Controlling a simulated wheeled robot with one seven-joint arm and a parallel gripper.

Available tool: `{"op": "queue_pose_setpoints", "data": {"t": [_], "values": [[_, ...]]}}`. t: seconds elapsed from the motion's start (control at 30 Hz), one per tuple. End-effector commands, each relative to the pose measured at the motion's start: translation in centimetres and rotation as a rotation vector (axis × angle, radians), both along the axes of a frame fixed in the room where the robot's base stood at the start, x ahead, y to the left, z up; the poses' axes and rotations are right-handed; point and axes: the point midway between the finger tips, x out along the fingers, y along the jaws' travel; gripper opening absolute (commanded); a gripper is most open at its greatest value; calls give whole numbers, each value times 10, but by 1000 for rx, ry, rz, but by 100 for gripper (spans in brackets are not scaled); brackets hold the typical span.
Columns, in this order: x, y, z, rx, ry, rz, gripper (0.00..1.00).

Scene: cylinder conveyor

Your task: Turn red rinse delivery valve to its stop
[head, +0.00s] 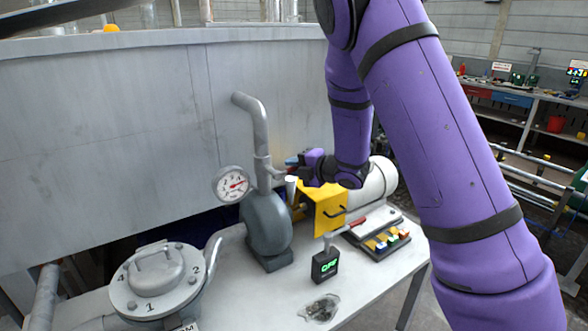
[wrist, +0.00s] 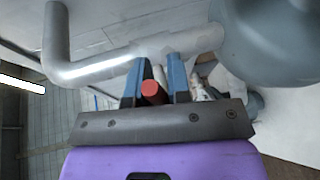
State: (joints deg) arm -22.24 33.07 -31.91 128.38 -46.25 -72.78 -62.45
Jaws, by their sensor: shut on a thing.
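The red valve handle (wrist: 152,90) shows in the wrist view as a round red end between two blue fingers. My gripper (wrist: 157,78) is shut on it. In the head view my gripper (head: 291,161) reaches in from the right to the pipe above the grey pump. Only a small red part of the handle (head: 281,172) shows there, beside the pipe. My wrist hides the rest, and the handle's exact angle and its stop cannot be made out.
A bent grey pipe (head: 257,125) rises from the grey pump (head: 265,222). A gauge (head: 231,184) is left of it. A grey tank wall (head: 120,110) stands behind.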

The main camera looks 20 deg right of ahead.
Motion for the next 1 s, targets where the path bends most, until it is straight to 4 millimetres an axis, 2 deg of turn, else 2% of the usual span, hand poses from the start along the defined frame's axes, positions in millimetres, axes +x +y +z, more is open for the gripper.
{"op": "queue_pose_setpoints", "data": {"t": [0.33, 0.37, 0.4, 0.47, 0.77, 0.87, 1.0], "values": [[0, -1, 2, -34, -8, 0, 0], [0, -1, 2, -34, -8, 0, 22], [0, -1, 2, -34, -8, 0, 32], [0, -1, 2, -34, -8, 0, 43], [-1, -1, 2, -32, -8, -1, 43], [-7, -6, 4, -32, -8, -3, 43], [-24, -18, 10, -31, -9, -3, 43]]}}
